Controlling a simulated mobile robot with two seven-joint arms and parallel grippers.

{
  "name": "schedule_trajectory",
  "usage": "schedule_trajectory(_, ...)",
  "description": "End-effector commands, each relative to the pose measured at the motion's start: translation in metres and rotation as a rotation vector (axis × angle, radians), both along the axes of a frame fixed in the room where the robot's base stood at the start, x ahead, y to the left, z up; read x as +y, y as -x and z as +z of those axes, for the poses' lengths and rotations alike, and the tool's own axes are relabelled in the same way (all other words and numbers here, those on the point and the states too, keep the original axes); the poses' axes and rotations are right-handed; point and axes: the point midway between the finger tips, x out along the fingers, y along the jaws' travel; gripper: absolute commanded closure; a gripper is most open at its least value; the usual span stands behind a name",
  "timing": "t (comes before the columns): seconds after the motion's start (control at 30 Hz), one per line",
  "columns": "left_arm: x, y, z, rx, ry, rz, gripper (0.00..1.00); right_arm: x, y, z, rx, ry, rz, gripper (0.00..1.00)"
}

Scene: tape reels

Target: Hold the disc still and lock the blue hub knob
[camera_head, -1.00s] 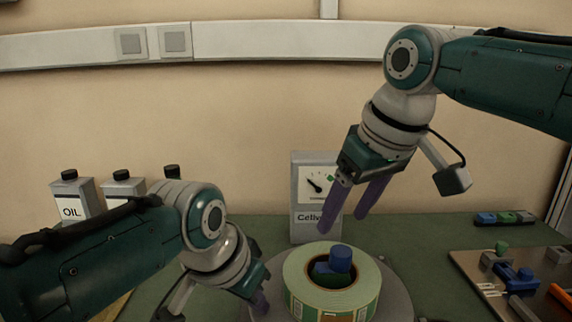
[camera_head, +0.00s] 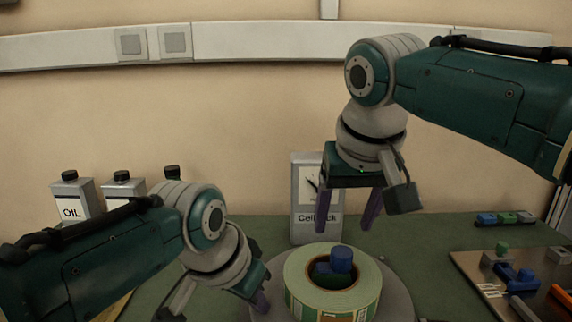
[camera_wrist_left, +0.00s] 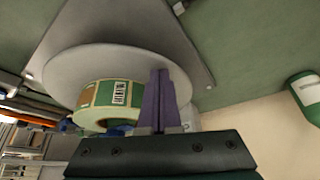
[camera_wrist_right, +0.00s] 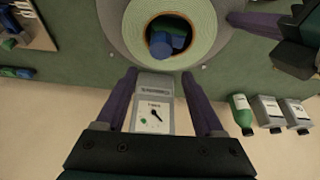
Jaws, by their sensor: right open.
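The grey disc (camera_head: 398,292) lies flat under a pale green tape reel (camera_head: 308,272) with a printed label. The blue hub knob (camera_head: 341,258) stands in the reel's centre hole and also shows in the right wrist view (camera_wrist_right: 161,44). My left gripper (camera_head: 261,303) is at the disc's left edge. Its fingers lie close together at the rim in the left wrist view (camera_wrist_left: 160,85) and appear shut on it; the exact contact is hidden. My right gripper (camera_head: 345,228) is open and empty, above and behind the reel, apart from the knob.
A grey box with a dial (camera_head: 303,222) stands behind the reel. Several bottles, one an OIL bottle (camera_head: 72,196), stand at the back left. A tray (camera_head: 470,263) with coloured parts lies on the right. Green tabletop is bare between disc and tray.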

Motion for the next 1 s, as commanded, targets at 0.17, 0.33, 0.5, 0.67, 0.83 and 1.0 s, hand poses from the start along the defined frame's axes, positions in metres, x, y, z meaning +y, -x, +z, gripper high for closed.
schedule_trajectory(0.17,0.001,0.004,-0.005,0.013,-0.004,0.002,1.0,0.0,0.001,-0.012,-0.003,-0.002,-0.069,0.3)
schedule_trajectory(0.33,0.001,0.004,-0.005,0.014,-0.004,0.001,1.0,0.0,0.001,-0.03,-0.002,-0.001,-0.066,0.3)
schedule_trajectory(0.5,0.002,0.004,-0.006,0.015,-0.004,0.001,1.0,0.0,0.001,-0.043,-0.003,-0.002,-0.064,0.3)
schedule_trajectory(0.67,0.002,0.005,-0.006,0.016,-0.005,0.001,1.0,0.0,0.0,-0.046,-0.005,-0.003,-0.064,0.3)
schedule_trajectory(0.83,0.002,0.005,-0.007,0.017,-0.005,0.002,1.0,0.0,0.0,-0.046,-0.006,-0.003,-0.063,0.3)
schedule_trajectory(1.0,0.002,0.005,-0.007,0.018,-0.005,0.002,1.0,-0.001,0.0,-0.046,-0.005,-0.004,0.03,0.3)
